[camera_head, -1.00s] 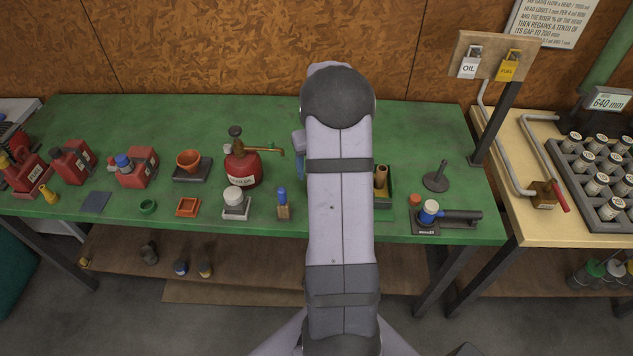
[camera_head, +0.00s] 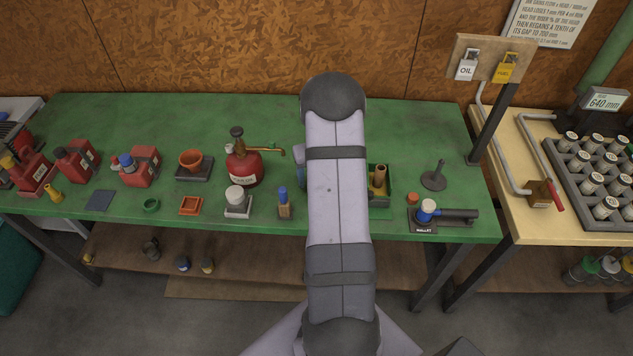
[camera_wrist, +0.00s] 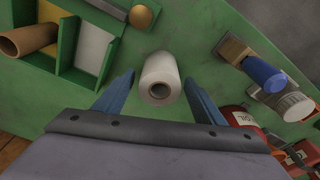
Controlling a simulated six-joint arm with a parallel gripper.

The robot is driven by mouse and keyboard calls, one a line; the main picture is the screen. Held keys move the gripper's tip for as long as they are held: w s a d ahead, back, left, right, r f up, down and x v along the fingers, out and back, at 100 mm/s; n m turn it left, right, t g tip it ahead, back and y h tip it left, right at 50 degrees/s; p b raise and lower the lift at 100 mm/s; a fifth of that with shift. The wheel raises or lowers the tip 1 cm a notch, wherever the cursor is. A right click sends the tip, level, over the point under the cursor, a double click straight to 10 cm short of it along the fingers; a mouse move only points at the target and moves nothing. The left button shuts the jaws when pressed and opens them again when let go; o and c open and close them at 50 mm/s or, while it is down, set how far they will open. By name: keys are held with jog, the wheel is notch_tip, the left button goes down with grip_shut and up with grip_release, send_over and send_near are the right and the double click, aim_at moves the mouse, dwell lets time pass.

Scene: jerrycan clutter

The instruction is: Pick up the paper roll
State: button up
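The paper roll (camera_wrist: 159,75) is white with a hollow core and shows in the wrist view on the green bench top. My gripper (camera_wrist: 160,90) has two blue fingers, spread apart, one to each side of the roll. The fingers look apart from the roll, with a gap on both sides. My gripper is open and holds nothing. In the head view my own arm hides the roll and nearly all of the gripper.
A green divided tray (camera_wrist: 68,45) with a brown tube (camera_wrist: 28,38) lies to the left in the wrist view. A blue-capped brush (camera_wrist: 264,74) and a red oil can (camera_wrist: 240,117) lie to the right. The green bench (camera_head: 420,130) has free room behind.

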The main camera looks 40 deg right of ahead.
jog(key=c, duration=1)
jog(key=shift+r, duration=0.1)
notch_tip(320, 180, up, 10)
jog(key=b, duration=0.3)
jog(key=s+d+r+m+p, duration=0.3)
jog(key=d+p, duration=0.1)
jog(key=d, duration=0.5)
jog(key=s+d+r+m+p, duration=0.25)
jog(key=d+p, duration=0.25)
jog(key=d, duration=0.4)
jog(key=s+d+m+p, duration=0.2)
jog(key=s+d, duration=0.2)
jog(key=s, duration=0.1)
jog(key=s+d+r+m+g+p, duration=0.1)
jog(key=s+d+m+p, duration=0.1)
jog(key=s+d, duration=0.2)
jog(key=s+d+r+m+h+p, duration=0.1)
jog(key=s+d+m+p, duration=0.1)
jog(key=s+d, duration=0.3)
jog(key=shift+s+m+p, duration=0.25)
jog(key=shift+s+p, duration=0.35)
jog(key=shift+s, duration=0.75)
jog(key=shift+a, duration=0.1)
